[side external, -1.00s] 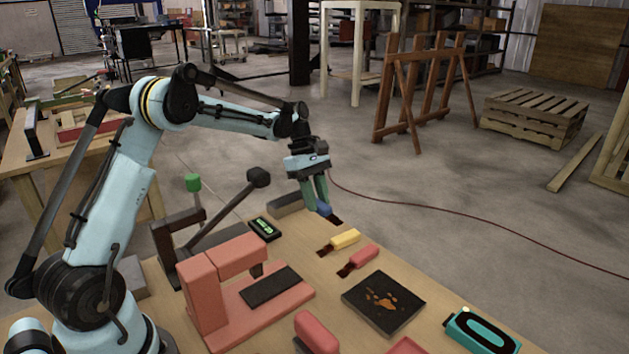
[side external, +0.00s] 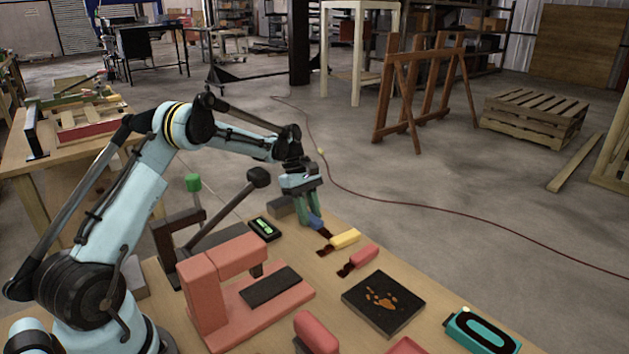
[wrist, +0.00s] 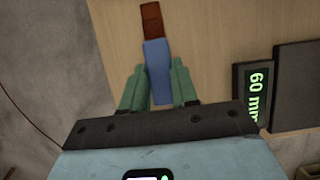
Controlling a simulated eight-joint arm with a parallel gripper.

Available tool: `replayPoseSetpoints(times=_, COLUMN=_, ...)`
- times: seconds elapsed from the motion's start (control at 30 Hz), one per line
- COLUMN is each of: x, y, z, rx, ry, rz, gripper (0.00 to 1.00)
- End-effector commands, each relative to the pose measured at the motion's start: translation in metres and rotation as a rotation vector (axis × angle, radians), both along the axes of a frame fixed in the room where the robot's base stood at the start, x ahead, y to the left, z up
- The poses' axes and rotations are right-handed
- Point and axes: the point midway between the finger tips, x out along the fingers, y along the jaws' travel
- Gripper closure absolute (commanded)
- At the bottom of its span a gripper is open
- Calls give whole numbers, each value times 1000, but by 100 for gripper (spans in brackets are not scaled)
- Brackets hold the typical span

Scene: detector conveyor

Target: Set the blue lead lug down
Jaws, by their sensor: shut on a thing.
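The blue lead lug (side external: 315,221) is between the green fingers of my gripper (side external: 308,214), which is shut on it. In the wrist view the lug's blue handle (wrist: 157,58) lies between the fingertips (wrist: 158,85), and its brown end (wrist: 152,20) points away from my gripper. The lug is low at the table's far edge, at or just above the surface; I cannot tell whether it touches. A yellow lug (side external: 345,239) and a red lug (side external: 364,256) lie nearby on the wooden table (side external: 315,262), with the yellow one closest.
A dark display (side external: 265,229) stands left of my gripper; in the wrist view it reads "60 mm" (wrist: 257,90). A grey block (side external: 283,206) is beside it. A red press-like stand (side external: 225,290), a lever and a black plate (side external: 383,302) occupy the nearer table.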

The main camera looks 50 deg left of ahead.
Motion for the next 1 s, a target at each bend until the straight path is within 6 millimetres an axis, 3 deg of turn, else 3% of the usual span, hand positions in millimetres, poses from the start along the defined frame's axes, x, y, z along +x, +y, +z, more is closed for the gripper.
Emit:
replayPoseSetpoints(times=0.07, x=0, y=0, z=-2, rx=0, ry=0, rz=0, gripper=100)
replayPoseSetpoints(times=0.1, x=0, y=0, z=-3, rx=0, ry=0, rz=0, gripper=70)
replayPoseSetpoints(times=0.27, x=0, y=0, z=-2, rx=0, ry=0, rz=0, gripper=46)
replayPoseSetpoints(times=0.67, x=0, y=2, z=5, rx=0, ry=0, rz=1, gripper=46)
replayPoseSetpoints(times=1.0, x=0, y=26, z=64, rx=0, ry=0, rz=2, gripper=46)
